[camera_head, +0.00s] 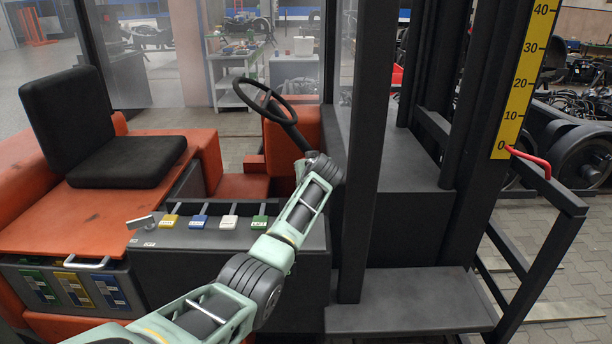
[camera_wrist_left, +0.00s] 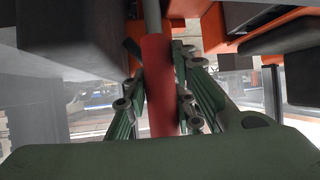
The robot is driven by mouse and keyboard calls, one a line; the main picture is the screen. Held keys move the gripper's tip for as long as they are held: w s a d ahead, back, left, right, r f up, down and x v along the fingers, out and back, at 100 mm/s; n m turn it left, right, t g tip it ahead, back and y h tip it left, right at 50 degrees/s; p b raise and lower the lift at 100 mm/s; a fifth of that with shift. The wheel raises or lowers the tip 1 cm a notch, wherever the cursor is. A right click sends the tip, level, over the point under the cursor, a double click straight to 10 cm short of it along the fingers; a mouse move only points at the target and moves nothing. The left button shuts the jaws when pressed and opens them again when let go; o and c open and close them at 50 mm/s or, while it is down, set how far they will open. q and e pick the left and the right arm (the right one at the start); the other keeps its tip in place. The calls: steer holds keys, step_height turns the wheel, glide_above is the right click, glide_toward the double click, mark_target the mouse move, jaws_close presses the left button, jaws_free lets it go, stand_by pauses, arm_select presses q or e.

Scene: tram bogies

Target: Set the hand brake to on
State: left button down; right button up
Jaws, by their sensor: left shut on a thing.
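In the left wrist view a red grip (camera_wrist_left: 157,80) on a grey rod (camera_wrist_left: 152,16) runs from the top down between my fingers; it looks like the hand brake lever. My left gripper (camera_wrist_left: 160,100) is shut on the red grip, with green linked fingers on both sides of it. In the head view my left arm reaches across the forklift to just below the steering wheel (camera_head: 264,101). The gripper and the brake lever are hidden there by my arm and the mast post. My right gripper is not in view.
Left of my arm are the black seat (camera_head: 105,130) and a dark console (camera_head: 230,240) with yellow, blue, white and green levers. A dark mast post (camera_head: 370,130) stands close right of my wrist. A yellow scale (camera_head: 522,80) with a red pointer (camera_head: 530,160) is at right.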

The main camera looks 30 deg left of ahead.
arm_select(q)
steer(key=c, duration=1.8)
jaws_free()
steer(key=shift+w+r, duration=0.1)
steer(key=shift+r, duration=0.1)
steer(key=o, duration=0.3)
steer(key=shift+w+f, duration=0.1)
steer(key=shift+f, duration=0.05)
steer(key=shift+o, duration=0.2)
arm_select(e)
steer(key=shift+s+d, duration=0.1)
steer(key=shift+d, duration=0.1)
arm_select(q)
steer(key=shift+v, duration=0.85)
steer(key=v, duration=1)
steer(key=shift+d, duration=0.1)
